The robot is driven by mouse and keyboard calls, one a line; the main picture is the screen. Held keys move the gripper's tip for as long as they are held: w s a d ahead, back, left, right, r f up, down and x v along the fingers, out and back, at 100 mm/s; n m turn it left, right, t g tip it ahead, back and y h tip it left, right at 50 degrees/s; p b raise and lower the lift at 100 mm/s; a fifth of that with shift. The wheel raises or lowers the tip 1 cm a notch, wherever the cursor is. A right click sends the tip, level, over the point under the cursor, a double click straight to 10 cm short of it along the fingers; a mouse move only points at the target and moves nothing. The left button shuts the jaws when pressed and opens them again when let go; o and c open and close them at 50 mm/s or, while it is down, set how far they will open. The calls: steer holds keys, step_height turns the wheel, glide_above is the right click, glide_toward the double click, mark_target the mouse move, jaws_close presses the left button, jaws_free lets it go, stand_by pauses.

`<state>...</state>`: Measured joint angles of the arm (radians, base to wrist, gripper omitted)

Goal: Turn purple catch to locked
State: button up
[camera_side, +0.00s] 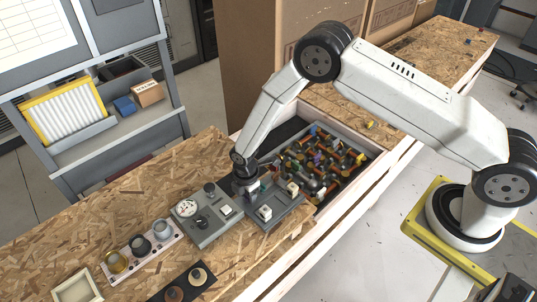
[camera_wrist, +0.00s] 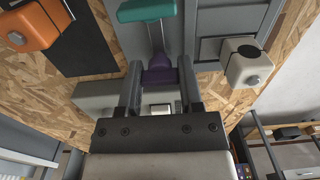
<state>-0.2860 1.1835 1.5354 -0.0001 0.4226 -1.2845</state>
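The purple catch (camera_wrist: 158,73) shows in the wrist view between the two fingertips of my gripper (camera_wrist: 160,70). The fingers lie on either side of it. I cannot tell whether both press on it or a thin gap is left. A teal handle (camera_wrist: 148,10) on a thin stem lies just beyond the purple catch. In the side view my gripper (camera_side: 246,187) points down at the grey panel (camera_side: 225,222), and the purple catch is hidden there behind the wrist. Whether the catch stands at locked cannot be read.
A cream knob (camera_wrist: 245,65) is right of my fingers and an orange knob (camera_wrist: 30,27) is at upper left in the wrist view. In the side view a round gauge (camera_side: 186,208) is left of my gripper. A crate of coloured parts (camera_side: 368,166) is at right.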

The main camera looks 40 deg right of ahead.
jaws_close()
steer(key=shift+m, duration=0.3)
steer(key=m, duration=0.7)
steer(key=shift+m, duration=0.4)
steer(key=m, duration=0.4)
steer(key=shift+m, duration=0.3)
steer(key=m, duration=0.5)
